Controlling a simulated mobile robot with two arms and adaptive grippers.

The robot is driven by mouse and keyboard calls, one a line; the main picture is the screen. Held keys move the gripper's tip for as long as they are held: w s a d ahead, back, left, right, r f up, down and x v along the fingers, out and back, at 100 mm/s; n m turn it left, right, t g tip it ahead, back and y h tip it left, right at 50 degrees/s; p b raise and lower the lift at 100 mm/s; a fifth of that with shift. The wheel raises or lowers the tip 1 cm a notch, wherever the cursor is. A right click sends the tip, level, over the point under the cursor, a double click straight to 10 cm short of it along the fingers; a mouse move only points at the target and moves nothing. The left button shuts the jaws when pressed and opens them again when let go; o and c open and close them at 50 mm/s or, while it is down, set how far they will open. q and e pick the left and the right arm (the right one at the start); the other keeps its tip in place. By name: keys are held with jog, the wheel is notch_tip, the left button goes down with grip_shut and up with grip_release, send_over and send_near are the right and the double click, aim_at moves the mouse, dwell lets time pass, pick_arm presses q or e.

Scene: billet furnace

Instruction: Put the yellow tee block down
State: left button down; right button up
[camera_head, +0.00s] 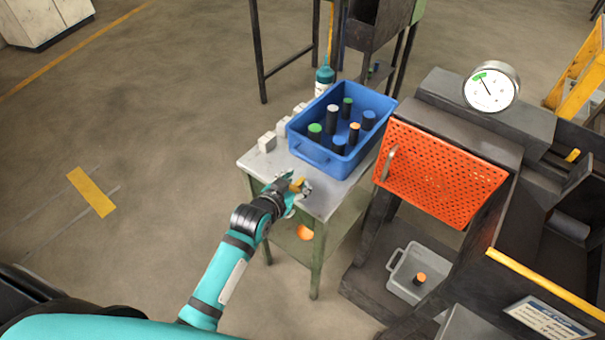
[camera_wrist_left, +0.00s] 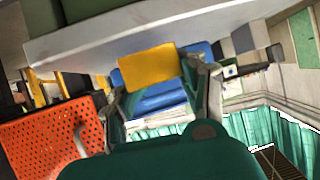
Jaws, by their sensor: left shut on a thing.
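The yellow tee block (camera_head: 297,184) is held in my left gripper (camera_head: 299,188) at the front edge of the metal-topped table (camera_head: 325,198). In the wrist view the yellow block (camera_wrist_left: 147,66) shows as a flat yellow face between the two fingers of the left gripper (camera_wrist_left: 160,76), which is shut on it. Its stem cannot be made out. Whether the block touches the table top cannot be told. My right gripper is not in view.
A blue bin (camera_head: 322,158) with several capped cylinders takes up the table's back part. Several pale blocks (camera_head: 267,142) stand along its left side. An orange perforated panel (camera_head: 440,172) is to the right. A grey crate (camera_head: 402,278) sits low. Some bare table lies before the bin.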

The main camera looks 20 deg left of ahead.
aim_at(300, 179)
pick_arm(q)
jog(key=w, duration=0.4)
jog(key=shift+d+r, duration=0.25)
jog(key=shift+d, duration=0.1)
jog(key=shift+f, duration=0.95)
jog(key=shift+s+a+r, duration=0.1)
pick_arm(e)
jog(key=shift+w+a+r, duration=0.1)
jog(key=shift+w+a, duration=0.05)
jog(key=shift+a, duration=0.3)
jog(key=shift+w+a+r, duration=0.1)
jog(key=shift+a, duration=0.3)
pick_arm(q)
jog(key=shift+f, duration=0.2)
jog(key=c, duration=1.1)
grip_release()
jog(key=o, duration=0.5)
jog(key=shift+c, duration=0.2)
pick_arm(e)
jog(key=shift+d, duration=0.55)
